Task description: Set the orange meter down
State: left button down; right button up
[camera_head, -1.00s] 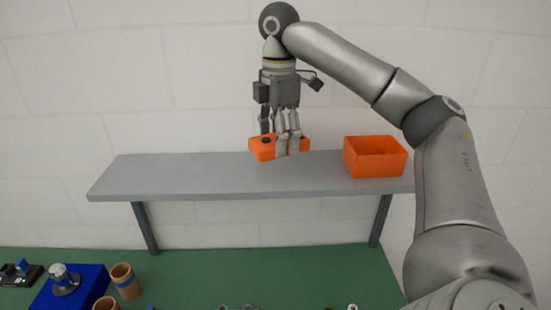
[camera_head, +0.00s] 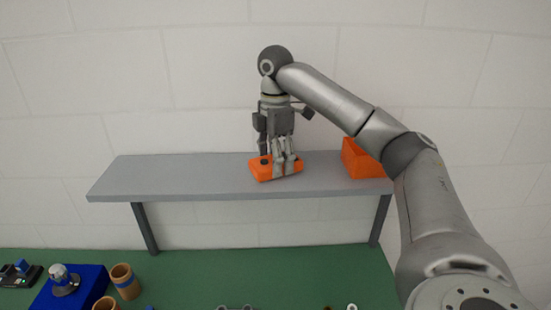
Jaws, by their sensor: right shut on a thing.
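The orange meter (camera_head: 262,171) is a small flat block with a dark round spot on top. It is at the grey shelf (camera_head: 180,178), right of the shelf's middle. My right gripper (camera_head: 284,168) points down and is shut on the meter, its fingers covering the meter's right part. The meter appears at the height of the shelf top; I cannot tell whether its underside touches. My left gripper is not in view.
An orange open box (camera_head: 358,160) stands on the shelf's right end, partly hidden by my right arm. The shelf's left half is bare. Below, a green surface (camera_head: 210,275) holds a blue block (camera_head: 75,290) and brown cups (camera_head: 124,280).

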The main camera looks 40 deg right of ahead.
jog(key=shift+f, duration=0.1)
jog(key=o, duration=1.1)
jog(key=shift+o, duration=0.2)
notch_tip(320, 180, up, 12)
dwell(0.4)
jog(key=shift+a, duration=0.1)
dwell(0.5)
